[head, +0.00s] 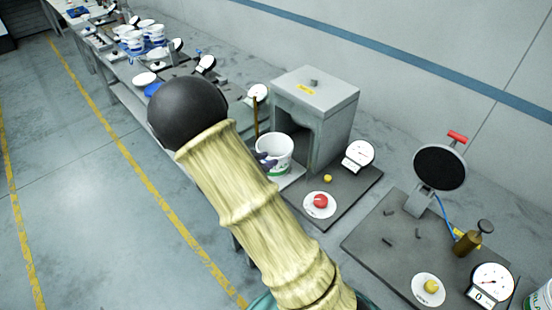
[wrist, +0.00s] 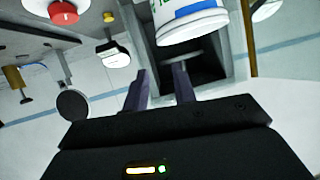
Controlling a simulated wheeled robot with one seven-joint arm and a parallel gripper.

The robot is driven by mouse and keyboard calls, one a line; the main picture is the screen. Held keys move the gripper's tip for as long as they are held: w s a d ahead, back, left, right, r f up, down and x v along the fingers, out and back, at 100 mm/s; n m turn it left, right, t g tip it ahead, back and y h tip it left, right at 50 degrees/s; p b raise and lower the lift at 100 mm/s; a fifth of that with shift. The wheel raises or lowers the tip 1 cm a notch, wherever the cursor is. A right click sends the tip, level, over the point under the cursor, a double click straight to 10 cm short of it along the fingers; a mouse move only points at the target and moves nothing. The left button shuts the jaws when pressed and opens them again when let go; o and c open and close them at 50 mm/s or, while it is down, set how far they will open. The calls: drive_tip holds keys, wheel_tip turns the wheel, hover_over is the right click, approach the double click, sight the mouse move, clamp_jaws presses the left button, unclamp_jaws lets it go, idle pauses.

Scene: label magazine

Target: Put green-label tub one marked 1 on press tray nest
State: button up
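A white tub (head: 281,146) stands upright at the mouth of the grey press box, on a pale tray (head: 293,175). Green shows low on its wall; no number is readable. The wrist view is upside down and shows the tub (wrist: 190,24) at the top with a green and blue label. My gripper (wrist: 163,68) has its two dark fingers apart, with nothing visible gripped between them. In the head view my gripper (head: 264,158) is at the tub's near left side, partly hidden by my arm. I cannot tell whether a finger touches the tub. The nest is not visible.
The press box (head: 336,107) stands close behind the tub. A red button (head: 320,201) and a dial (head: 358,154) are to the right. A brown post (head: 256,117) rises just left of the tub. More tubs (head: 131,39) stand along the far bench.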

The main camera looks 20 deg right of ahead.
drive_tip(key=shift+s+a+r, duration=0.25)
drive_tip(key=shift+s+a, duration=0.05)
drive_tip(key=shift+a, duration=0.2)
drive_tip(key=s+a+r+n+t+y, duration=0.1)
drive_tip(key=s+a+r+n+y, duration=0.25)
drive_tip(key=a+n+y, duration=0.55)
drive_tip(key=s+d+n+g+y, duration=0.1)
drive_tip(key=s+d+n+g, duration=0.1)
drive_tip(key=s, duration=0.5)
drive_tip(key=s+d+n+g+y, duration=0.1)
drive_tip(key=s+d+n+g, duration=0.1)
drive_tip(key=s, duration=0.6)
drive_tip(key=shift+d+r+g+y, duration=0.3)
drive_tip(key=shift+d+g, duration=0.1)
drive_tip(key=shift+d, duration=0.35)
